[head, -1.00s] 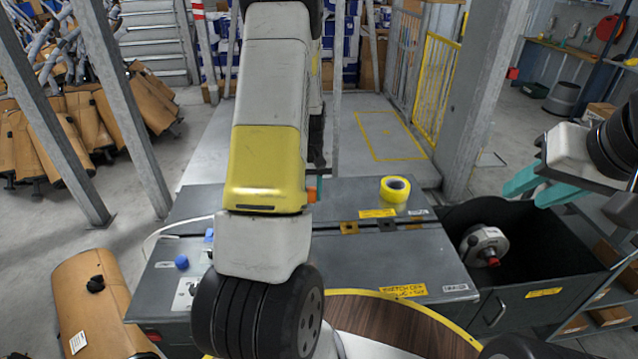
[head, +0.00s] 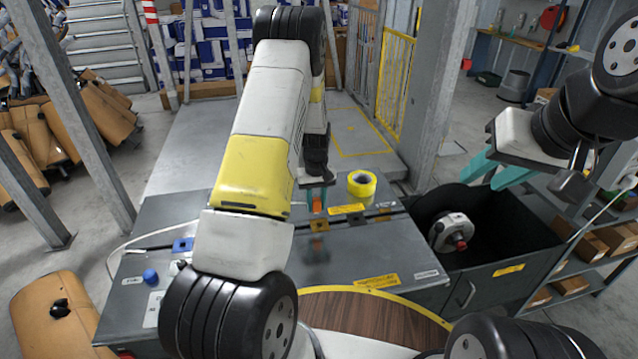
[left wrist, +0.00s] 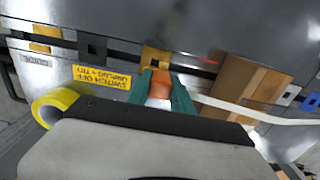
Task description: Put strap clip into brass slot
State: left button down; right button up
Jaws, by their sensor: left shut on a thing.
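My left gripper (head: 316,199) is shut on the orange strap clip (head: 318,204), just above the brass slot (head: 319,225) in the grey bench top. In the left wrist view the clip (left wrist: 161,85) sits between the teal fingers (left wrist: 161,92), its orange end pointing at the brass slot (left wrist: 155,57). The clip appears outside the slot; whether it touches the rim I cannot tell. A white strap (left wrist: 235,108) runs right from near the clip. My right gripper (head: 497,170) is open and empty, high at the right above the dark bin.
A blue slot (head: 182,245), a dark slot (head: 357,218) and another brass slot (head: 382,214) share the same groove. A yellow tape roll (head: 362,183) stands close right of my left gripper. A brown box (left wrist: 250,85) shows in the left wrist view.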

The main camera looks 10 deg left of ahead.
pick_arm(q)
jog(key=shift+w+d+f, duration=0.25)
jog(key=shift+d+f, duration=0.15)
jog(key=shift+d, duration=0.1)
jog(key=shift+f, duration=0.15)
jog(key=shift+f, duration=2.25)
jog(key=shift+f, duration=0.4)
dwell(0.4)
jog(key=c, duration=1.1)
grip_release()
jog(key=shift+o, duration=0.2)
notch_tip(320, 180, up, 8)
jog(key=shift+f, duration=0.15)
